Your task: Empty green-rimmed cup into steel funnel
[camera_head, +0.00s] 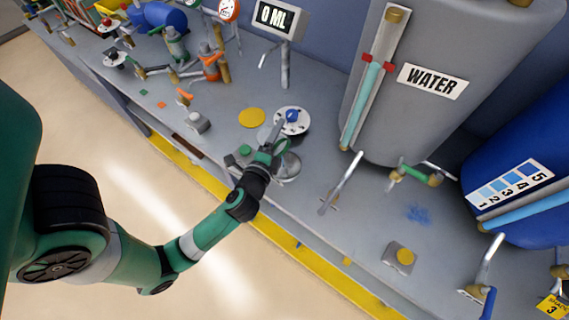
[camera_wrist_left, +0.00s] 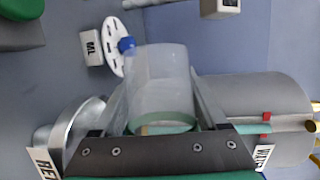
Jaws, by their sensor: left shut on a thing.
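The green-rimmed cup (camera_wrist_left: 158,85) is clear and held between the fingers of my left gripper (camera_head: 273,148). In the left wrist view, my left gripper (camera_wrist_left: 160,98) has one finger on each side of the cup, with the green rim nearest the palm. In the head view the cup is small and partly covered by the gripper; its contents cannot be made out. The steel funnel (camera_head: 288,168) stands on the bench just below and right of the gripper. Its shiny metal (camera_wrist_left: 72,128) shows at lower left in the wrist view, beside the cup. My right gripper is not in view.
A white dial with a blue knob (camera_head: 298,128) and a yellow disc (camera_head: 251,118) lie behind the gripper. A display reading 0 ML (camera_head: 275,18) stands farther back. The grey WATER tank (camera_head: 420,120) rises to the right. The bench's yellow front edge (camera_head: 300,255) is nearby.

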